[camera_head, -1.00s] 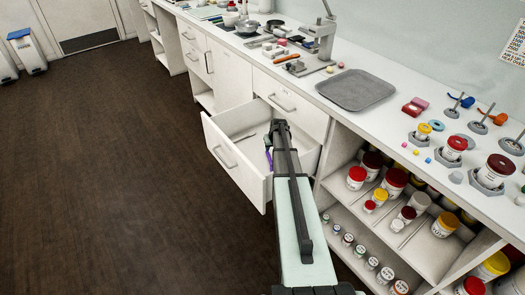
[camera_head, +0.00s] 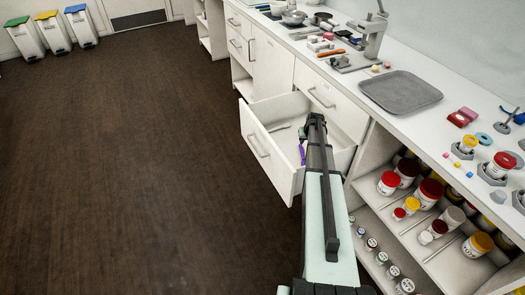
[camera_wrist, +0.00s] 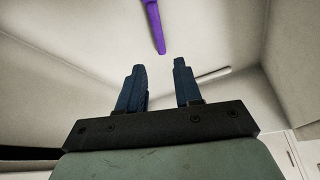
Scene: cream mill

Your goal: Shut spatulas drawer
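The white drawer (camera_head: 268,152) is pulled out from the counter below the worktop, with a bar handle on its front. Inside lie a purple spatula (camera_head: 302,154) and a thin pale utensil (camera_head: 281,127). My gripper (camera_wrist: 159,65) is over the drawer's inside, behind its front panel. Its two dark fingers are apart with nothing between them. In the wrist view, the purple spatula (camera_wrist: 153,25) lies beyond the fingertips, and a pale rod (camera_wrist: 212,75) shows beside the right finger. In the head view my arm hides part of the drawer and the fingertips.
A closed drawer (camera_head: 322,98) sits just above and to the right. Open shelves with several red- and yellow-lidded jars (camera_head: 428,190) stand to the right. A grey tray (camera_head: 400,92) lies on the worktop. The dark floor (camera_head: 130,170) left of the drawer is clear.

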